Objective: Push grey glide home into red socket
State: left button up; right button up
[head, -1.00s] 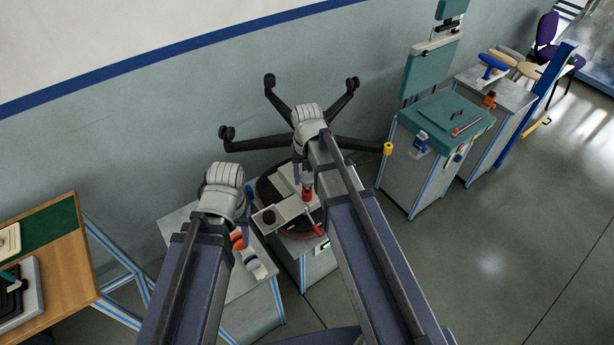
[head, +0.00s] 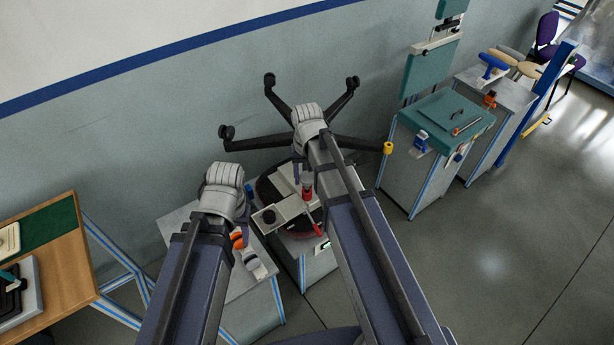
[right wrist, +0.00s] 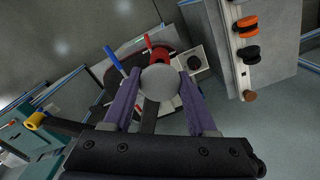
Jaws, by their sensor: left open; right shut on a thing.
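The grey glide (right wrist: 160,83) is a round grey disc seen end-on in the right wrist view, between the two purple fingers of my right gripper (right wrist: 159,78), which is shut on it. The red socket (right wrist: 158,54) shows partly behind the glide; the glide hides the rest. In the head view the red socket (head: 307,194) stands on the pale fixture just below my right gripper (head: 302,172). I cannot tell how far the glide sits in the socket. My left gripper (head: 243,227) is open, lower left of the fixture, mostly hidden by its own wrist.
The fixture has a red lever (head: 313,226) and a dark round knob (head: 269,216). Black chair-base legs (head: 260,144) spread behind. A yellow-tipped leg (head: 388,148) reaches toward the teal-topped cabinet (head: 440,120). An orange part (head: 237,240) lies on the grey bench at left.

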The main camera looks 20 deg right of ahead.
aim_at(307, 177)
jog(key=shift+f+b, duration=1.45)
jog(key=shift+f, duration=0.1)
jog(key=o, duration=1.3)
jog(key=shift+o, duration=0.2)
notch_tip(307, 177, up, 8)
jog(key=p, duration=0.8)
jog(key=shift+f, duration=0.1)
jog(key=s+a+f+n+h+b, duration=0.1)
jog(key=s+a+f+n+b, duration=0.5)
jog(key=s+a+f+b, duration=0.4)
jog(key=s+f+b, duration=0.3)
jog(key=s, duration=0.1)
jog(key=shift+s+a+f+b, duration=0.2)
jog(key=shift+a+b, duration=0.05)
jog(key=shift+b, duration=0.1)
